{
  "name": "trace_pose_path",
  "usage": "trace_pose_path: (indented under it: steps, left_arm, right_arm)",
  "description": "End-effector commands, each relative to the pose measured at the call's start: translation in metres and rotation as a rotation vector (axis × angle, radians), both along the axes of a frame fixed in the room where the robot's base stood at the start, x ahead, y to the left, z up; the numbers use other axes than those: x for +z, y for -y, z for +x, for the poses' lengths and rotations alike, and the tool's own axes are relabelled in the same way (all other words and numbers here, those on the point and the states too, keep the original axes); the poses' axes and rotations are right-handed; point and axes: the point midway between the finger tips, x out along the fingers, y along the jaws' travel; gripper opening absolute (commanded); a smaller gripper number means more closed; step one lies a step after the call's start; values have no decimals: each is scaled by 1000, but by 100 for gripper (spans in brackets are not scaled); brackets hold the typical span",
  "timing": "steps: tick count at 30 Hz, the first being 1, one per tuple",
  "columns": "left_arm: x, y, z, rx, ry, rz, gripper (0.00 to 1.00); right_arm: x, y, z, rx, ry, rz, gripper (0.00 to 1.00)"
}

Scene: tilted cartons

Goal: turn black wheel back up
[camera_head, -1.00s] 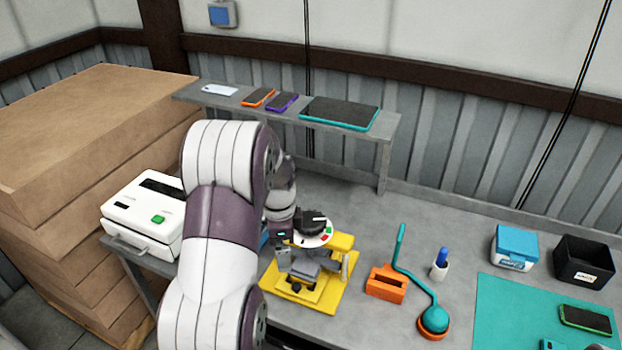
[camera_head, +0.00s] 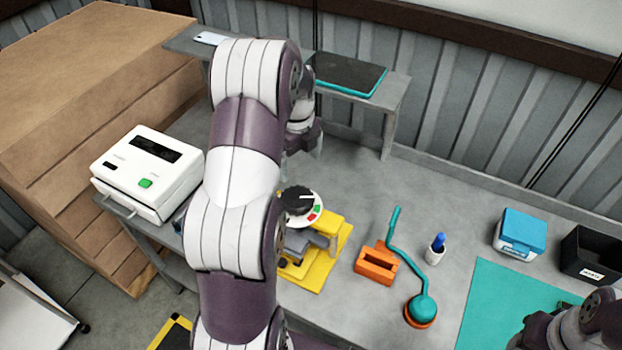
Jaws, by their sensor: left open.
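The black wheel (camera_head: 298,199) is a round knob on a white disc with red and green marks. It sits on top of the yellow machine (camera_head: 329,263), and a short white line on it points right. My left gripper (camera_head: 303,153) is open and empty, above and behind the wheel in the picture, apart from it. My left arm hides the left part of the yellow machine.
An orange block (camera_head: 377,264) and a teal-handled tool (camera_head: 421,308) stand to the right. A white box with a green button (camera_head: 148,170) is at the left. A raised shelf (camera_head: 398,92) holds a teal-edged tablet (camera_head: 346,73). My right arm shows at bottom right.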

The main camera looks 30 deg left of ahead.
Motion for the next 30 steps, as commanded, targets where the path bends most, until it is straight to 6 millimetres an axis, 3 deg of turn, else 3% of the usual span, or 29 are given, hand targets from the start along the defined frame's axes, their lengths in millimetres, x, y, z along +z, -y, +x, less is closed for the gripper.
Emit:
trace_pose_path:
  steps: [4,12,15,21,28,29,30]
  left_arm:
    - [-20,1,-2,0,-7,-4,100]
    - [-90,1,-3,1,-6,-3,100]
    - [-106,0,-2,1,-2,-2,100]
    - [-122,0,-2,1,0,0,100]
    - [-123,0,-2,1,0,0,100]
    - [-123,0,-2,1,0,0,97]
    - [-123,0,-2,1,0,0,84]
  right_arm:
    - [17,0,0,0,0,0,43]
    - [51,0,0,0,0,0,43]
    - [56,0,0,0,0,0,43]
    - [59,0,0,0,0,0,43]
    - [59,0,0,0,0,0,43]
    - [59,0,0,0,0,0,43]
    - [59,0,0,0,0,0,43]
